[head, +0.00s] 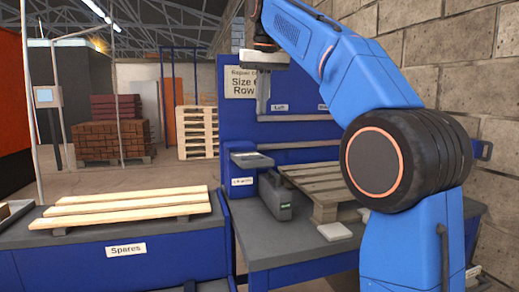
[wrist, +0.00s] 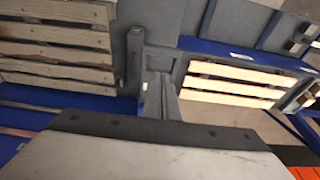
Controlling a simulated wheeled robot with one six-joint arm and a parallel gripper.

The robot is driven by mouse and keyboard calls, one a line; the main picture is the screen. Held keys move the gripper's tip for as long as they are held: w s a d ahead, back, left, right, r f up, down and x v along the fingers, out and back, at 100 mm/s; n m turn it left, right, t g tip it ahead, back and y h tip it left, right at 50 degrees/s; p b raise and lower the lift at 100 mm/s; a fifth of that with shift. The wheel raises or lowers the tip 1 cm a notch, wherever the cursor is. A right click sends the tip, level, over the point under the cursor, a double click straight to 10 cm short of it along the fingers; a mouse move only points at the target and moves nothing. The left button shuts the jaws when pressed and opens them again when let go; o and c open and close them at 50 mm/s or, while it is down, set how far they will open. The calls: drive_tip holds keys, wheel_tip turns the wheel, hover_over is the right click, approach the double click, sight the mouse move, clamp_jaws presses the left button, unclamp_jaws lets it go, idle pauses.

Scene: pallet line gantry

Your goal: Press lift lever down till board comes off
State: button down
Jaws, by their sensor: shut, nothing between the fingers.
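My gripper (head: 263,108) is shut and empty, pointing down. In the head view it hangs above a flat grey plate (head: 252,160) on a small labelled bracket, with a gap between them. The plate may be the lift lever; its label is too small to read surely. Right beside it, a dark grey block (head: 276,198) with a green mark stands on the bench next to the worn pallet (head: 325,180). The pallet's slats (wrist: 60,55) fill the upper left of the wrist view. There my shut fingers (wrist: 158,85) show near the grey block (wrist: 134,60).
Pale new boards (head: 125,205) lie on the blue-sided Spares bench (head: 60,237) at left. A blue upright panel (head: 235,125) with signs and rails stands behind the pallet. A small pale block (head: 335,231) lies on the bench front. A block wall (head: 485,110) bounds the right.

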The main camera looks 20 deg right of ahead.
sight(259, 160)
idle(0.4)
drive_tip(key=x, duration=0.4)
drive_tip(key=s+x, duration=0.1)
drive_tip(key=x, duration=0.8)
drive_tip(key=shift+f, duration=0.5)
drive_tip(key=shift+f, duration=0.1)
drive_tip(key=shift+s+f+t, duration=0.4)
drive_tip(key=shift+f, duration=0.3)
drive_tip(key=w+f+t, duration=0.1)
drive_tip(key=f+t, duration=0.1)
drive_tip(key=f, duration=0.4)
drive_tip(key=f+t, duration=0.2)
drive_tip(key=f, duration=0.4)
drive_tip(key=w+f+t, duration=0.1)
drive_tip(key=f+t, duration=0.1)
drive_tip(key=f, duration=0.4)
drive_tip(key=shift+w+f+t, duration=0.15)
drive_tip(key=shift+w+t, duration=0.15)
drive_tip(key=shift+t, duration=0.1)
drive_tip(key=shift+w+f, duration=0.4)
drive_tip(key=shift+f, duration=0.35)
